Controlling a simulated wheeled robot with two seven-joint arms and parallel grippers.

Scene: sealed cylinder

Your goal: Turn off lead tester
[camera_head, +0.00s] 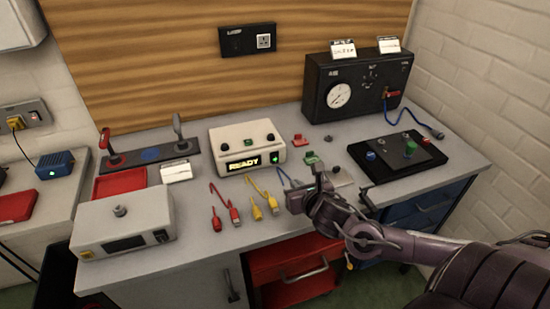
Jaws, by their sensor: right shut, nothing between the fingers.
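A cream box with a lit display reading READY (246,148) stands at the middle of the bench. My left gripper is not in view.
Red and yellow leads (224,207) lie before the box. A second cream box (124,223) stands front left, near a red tray (119,182). A black gauge box (355,84) stands back right, behind a black panel with knobs (404,156). A red drawer (297,274) is below.

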